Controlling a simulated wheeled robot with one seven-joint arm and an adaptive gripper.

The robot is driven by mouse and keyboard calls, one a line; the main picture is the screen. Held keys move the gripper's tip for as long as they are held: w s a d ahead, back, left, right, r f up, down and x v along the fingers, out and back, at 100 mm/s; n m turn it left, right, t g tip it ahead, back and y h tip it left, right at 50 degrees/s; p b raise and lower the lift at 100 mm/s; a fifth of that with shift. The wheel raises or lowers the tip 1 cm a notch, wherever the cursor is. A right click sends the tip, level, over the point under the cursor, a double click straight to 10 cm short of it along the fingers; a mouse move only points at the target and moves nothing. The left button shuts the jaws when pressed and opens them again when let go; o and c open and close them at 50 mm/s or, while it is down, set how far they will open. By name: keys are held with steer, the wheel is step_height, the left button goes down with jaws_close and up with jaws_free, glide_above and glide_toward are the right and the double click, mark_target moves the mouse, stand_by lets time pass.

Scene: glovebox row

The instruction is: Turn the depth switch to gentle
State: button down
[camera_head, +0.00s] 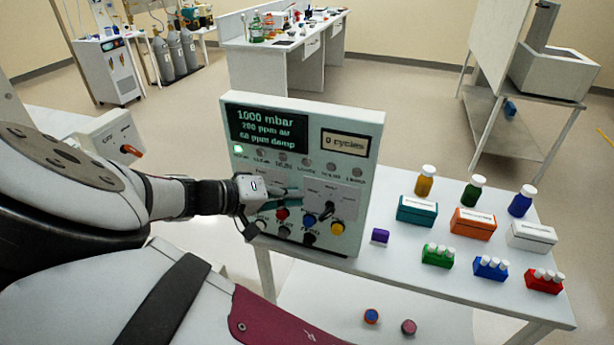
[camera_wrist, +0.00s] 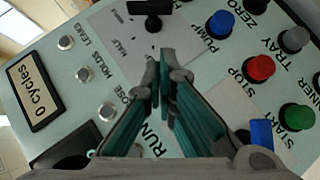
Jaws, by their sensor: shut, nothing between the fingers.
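The upright control panel (camera_head: 304,170) stands on the white table. A black selector switch (camera_head: 327,210) sits on its right-hand light plate. In the wrist view a black-handled switch (camera_wrist: 150,8) is partly cut off at the top edge, with a "HALF" mark near it. Most other marks around it are too small to read, so I cannot tell which one is gentle. My gripper (camera_head: 258,193) is in front of the panel's left plate, left of that switch. In the wrist view its green fingers (camera_wrist: 160,72) are shut and empty, their tips below and apart from the switch handle.
Blue (camera_wrist: 220,24), red (camera_wrist: 260,69) and green (camera_wrist: 297,117) buttons lie close to my fingers on the panel. Several bottles and coloured boxes, such as an orange box (camera_head: 472,224), stand on the table to the right. A "0 cycles" display (camera_head: 345,144) is above.

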mark_target(326, 215)
steer(key=shift+s+d+f+p, duration=0.25)
steer(key=shift+d+f, duration=0.4)
steer(key=shift+d, duration=0.2)
steer(key=shift+s+d+f+p, duration=0.25)
steer(key=shift+d+f, duration=0.35)
steer(key=shift+d, duration=0.2)
steer(key=f+n+h, duration=0.2)
steer(key=h, duration=0.1)
steer(key=shift+d+n+b, duration=0.2)
steer(key=shift+n+b, duration=0.1)
steer(key=shift+a, duration=0.1)
